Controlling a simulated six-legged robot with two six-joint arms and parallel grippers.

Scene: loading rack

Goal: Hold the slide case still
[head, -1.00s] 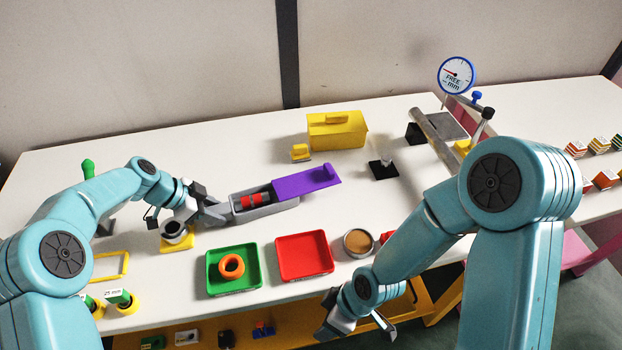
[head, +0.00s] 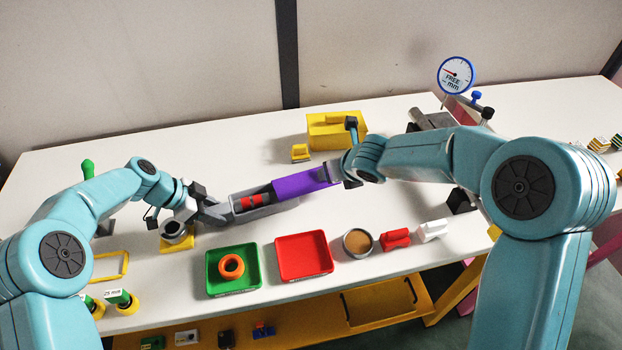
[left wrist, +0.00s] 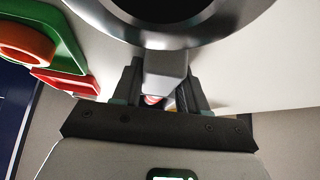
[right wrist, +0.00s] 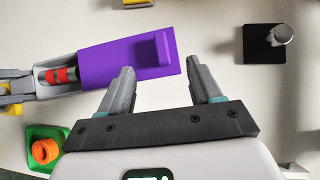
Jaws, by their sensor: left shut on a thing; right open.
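The slide case (head: 262,212) is a grey open-topped box lying on the white table. Its purple lid (head: 300,183) is slid out to the right, and a red and dark cylinder (head: 251,202) shows inside. My left gripper (head: 222,213) is shut on the case's left end; the left wrist view shows the grey end (left wrist: 165,75) between its fingers. My right gripper (right wrist: 158,68) is open and empty, by the lid's right end. In the right wrist view the raised purple grip (right wrist: 161,48) lies just beyond the gap between its fingertips. In the head view my right wrist hides the lid's end.
A green tray (head: 212,285) with an orange ring and a red tray (head: 322,268) stand in front of the case. A yellow box (head: 325,134) stands behind it. A black base with a post (right wrist: 263,45) stands to the right. The table between has free room.

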